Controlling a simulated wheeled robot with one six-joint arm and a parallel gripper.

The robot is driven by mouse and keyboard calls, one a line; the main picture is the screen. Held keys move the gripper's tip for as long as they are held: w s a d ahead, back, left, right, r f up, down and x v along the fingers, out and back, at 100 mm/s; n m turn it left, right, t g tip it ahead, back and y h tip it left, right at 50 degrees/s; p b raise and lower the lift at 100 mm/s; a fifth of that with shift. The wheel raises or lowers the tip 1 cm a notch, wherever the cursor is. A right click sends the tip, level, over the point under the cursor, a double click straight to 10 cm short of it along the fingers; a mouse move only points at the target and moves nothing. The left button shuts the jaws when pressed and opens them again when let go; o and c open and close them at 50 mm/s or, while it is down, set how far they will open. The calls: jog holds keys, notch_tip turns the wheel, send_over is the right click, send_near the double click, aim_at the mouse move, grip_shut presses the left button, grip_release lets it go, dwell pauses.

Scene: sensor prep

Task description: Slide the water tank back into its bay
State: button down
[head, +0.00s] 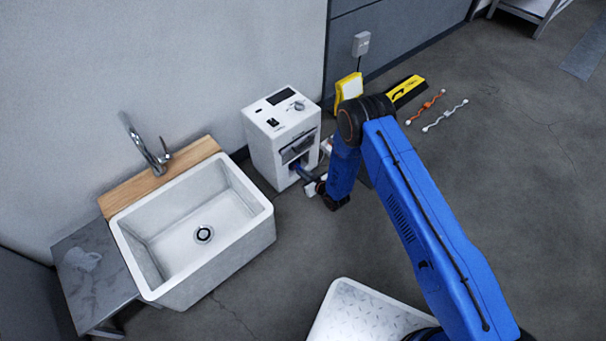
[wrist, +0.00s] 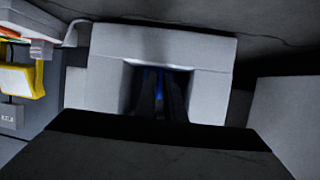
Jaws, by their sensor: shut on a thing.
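The white machine (head: 266,150) stands against the wall, with a dark opening low in its front. In the wrist view the machine (wrist: 105,75) surrounds a dark recess, its bay (wrist: 133,85). A small blue part of the water tank (head: 303,172) shows at that opening; it also shows inside the recess in the wrist view (wrist: 160,74). My gripper (head: 312,186) is at the front of the machine, its dark fingers reaching into the recess (wrist: 160,95) and shut on the tank. Most of the tank is hidden by the fingers and shadow, so its depth in the bay is unclear.
A white sink (head: 255,232) stands left of the machine, close by. A yellow object (head: 348,88) and a yellow-black case (head: 406,90) lie right of it, with orange (head: 425,106) and white (head: 445,115) items on the floor. Open floor lies in front.

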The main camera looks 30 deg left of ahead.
jog(key=shift+f, duration=0.25)
jog(key=c, duration=1.8)
grip_release()
jog(key=shift+o, duration=0.2)
jog(key=shift+d, duration=0.1)
jog(key=s+d, duration=0.4)
jog(key=d, duration=0.7)
jog(key=shift+s, duration=0.3)
